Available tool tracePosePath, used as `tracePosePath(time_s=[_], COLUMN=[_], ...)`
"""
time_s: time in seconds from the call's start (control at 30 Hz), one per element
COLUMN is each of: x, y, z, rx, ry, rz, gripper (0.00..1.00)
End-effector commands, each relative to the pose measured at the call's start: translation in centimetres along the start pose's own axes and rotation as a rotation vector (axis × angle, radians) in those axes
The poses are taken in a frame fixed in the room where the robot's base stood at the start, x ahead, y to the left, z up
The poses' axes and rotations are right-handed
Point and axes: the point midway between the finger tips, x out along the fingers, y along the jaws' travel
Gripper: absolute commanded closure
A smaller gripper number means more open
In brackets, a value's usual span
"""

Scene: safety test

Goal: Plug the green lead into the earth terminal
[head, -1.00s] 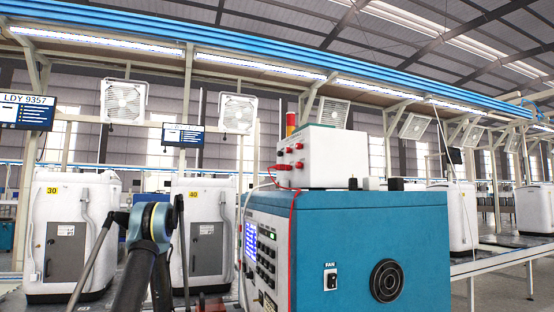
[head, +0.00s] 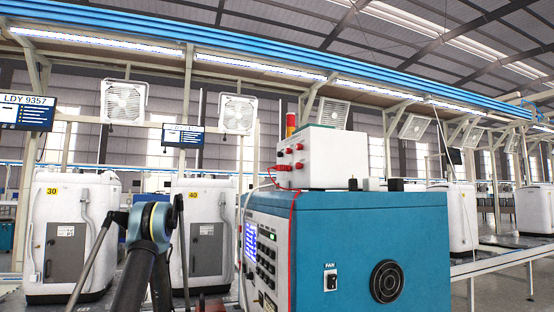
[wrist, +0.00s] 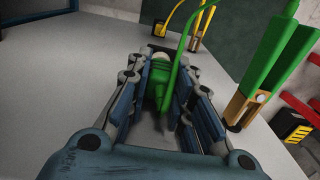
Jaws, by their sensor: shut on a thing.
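In the wrist view my gripper (wrist: 163,72) has its linked fingers closed on either side of a green plug (wrist: 158,78). The green lead (wrist: 181,42) rises from the plug in a curve toward the top edge. A pale round part (wrist: 159,58) shows just beyond the plug; I cannot tell whether they touch. No earth terminal can be made out for certain. In the head view a teal test unit (head: 372,250) carries a white box (head: 325,160) with red terminals (head: 284,167) on its front. My gripper cannot be made out in the head view.
In the wrist view a large green and tan clip or probe (wrist: 270,70) stands close to the right finger. Yellow leads (wrist: 203,22) are at the top and red parts (wrist: 299,105) at the right. The grey surface (wrist: 60,75) at left is clear.

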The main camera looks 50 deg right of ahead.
Motion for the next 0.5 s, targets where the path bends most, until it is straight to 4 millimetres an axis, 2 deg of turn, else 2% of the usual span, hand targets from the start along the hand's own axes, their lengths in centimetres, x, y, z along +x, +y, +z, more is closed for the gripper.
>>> tracePosePath(time_s=[0.5], x=[-1.7], y=[0.0], z=[0.0], rx=[0.0], ry=[0.0], rz=[0.0], gripper=[1.0])
